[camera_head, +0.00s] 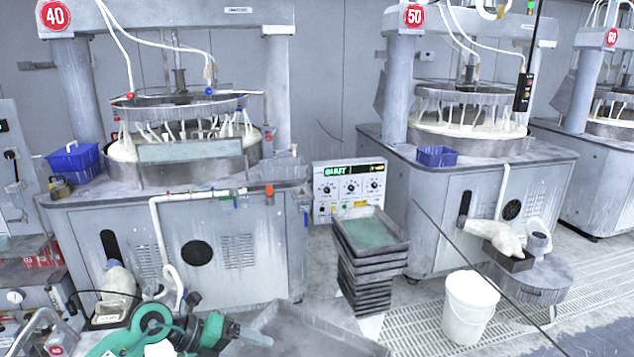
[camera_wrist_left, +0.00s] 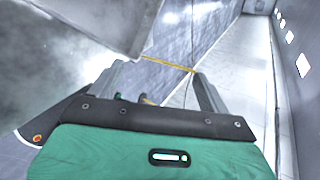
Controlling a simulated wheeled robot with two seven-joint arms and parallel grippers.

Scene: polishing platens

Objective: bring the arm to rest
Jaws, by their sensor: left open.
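My left arm (camera_head: 150,330), green and dark grey, reaches in low at the bottom left of the head view. Its gripper (camera_head: 256,336) points right, in front of the machine marked 40. In the left wrist view the gripper (camera_wrist_left: 165,80) has its two grey fingers spread apart with nothing held between them. A yellow line shows beyond the fingertips. My right gripper is in neither view.
The machine marked 40 (camera_head: 110,255) stands behind my left arm. A stack of dark trays (camera_head: 370,270) and a white bucket (camera_head: 468,310) stand to the right. A low grey surface (camera_head: 310,335) lies close by the gripper.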

